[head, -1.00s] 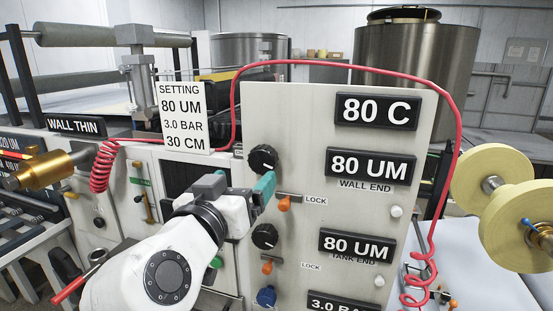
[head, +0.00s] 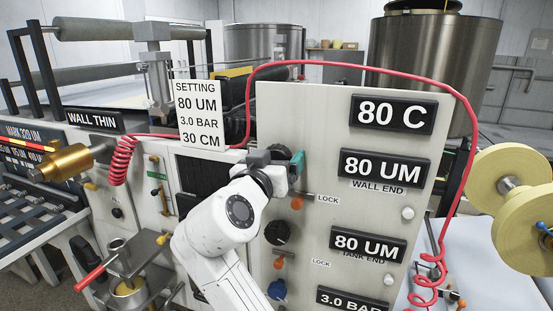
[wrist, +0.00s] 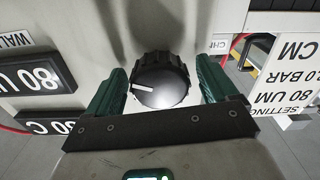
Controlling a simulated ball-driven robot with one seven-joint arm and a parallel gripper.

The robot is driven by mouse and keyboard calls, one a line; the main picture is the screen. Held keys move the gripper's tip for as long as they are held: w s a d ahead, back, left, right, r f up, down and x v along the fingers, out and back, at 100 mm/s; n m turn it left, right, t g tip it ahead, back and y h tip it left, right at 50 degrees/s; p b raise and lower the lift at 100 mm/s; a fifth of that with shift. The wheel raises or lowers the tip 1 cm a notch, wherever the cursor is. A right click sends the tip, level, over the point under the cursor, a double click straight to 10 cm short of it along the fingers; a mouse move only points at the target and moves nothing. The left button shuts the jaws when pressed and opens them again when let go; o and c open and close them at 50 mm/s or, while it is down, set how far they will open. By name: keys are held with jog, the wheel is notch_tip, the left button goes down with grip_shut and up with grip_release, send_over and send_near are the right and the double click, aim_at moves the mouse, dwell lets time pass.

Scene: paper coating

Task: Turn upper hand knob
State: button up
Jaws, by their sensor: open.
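The upper hand knob (wrist: 160,82) is black with a ribbed rim and a white pointer line, and shows whole in the wrist view. My gripper (wrist: 161,75) is open, with one green finger on each side of the knob. Narrow gaps seem to show between the fingers and the rim; I cannot tell if either touches. In the head view my gripper (head: 292,165) is at the upper left of the grey panel (head: 325,105) and largely hides the upper knob. The "80 UM" wall end display (head: 384,167) is to its right.
An orange lock lever (head: 297,203) sits just below my gripper. A lower black knob (head: 278,232) is farther down the panel. A red coiled hose (head: 350,66) arches over the panel top. The setting sign (head: 199,114) stands to the left.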

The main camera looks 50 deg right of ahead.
jog(key=shift+c, duration=0.2)
jog(key=c, duration=1)
jog(key=n+p, duration=0.2)
jog(key=n, duration=0.2)
jog(key=shift+r+p, duration=0.1)
jog(key=shift+p, duration=0.2)
jog(key=shift+n+p, duration=1.05)
jog(key=shift+n, duration=0.75)
jog(key=o, duration=1)
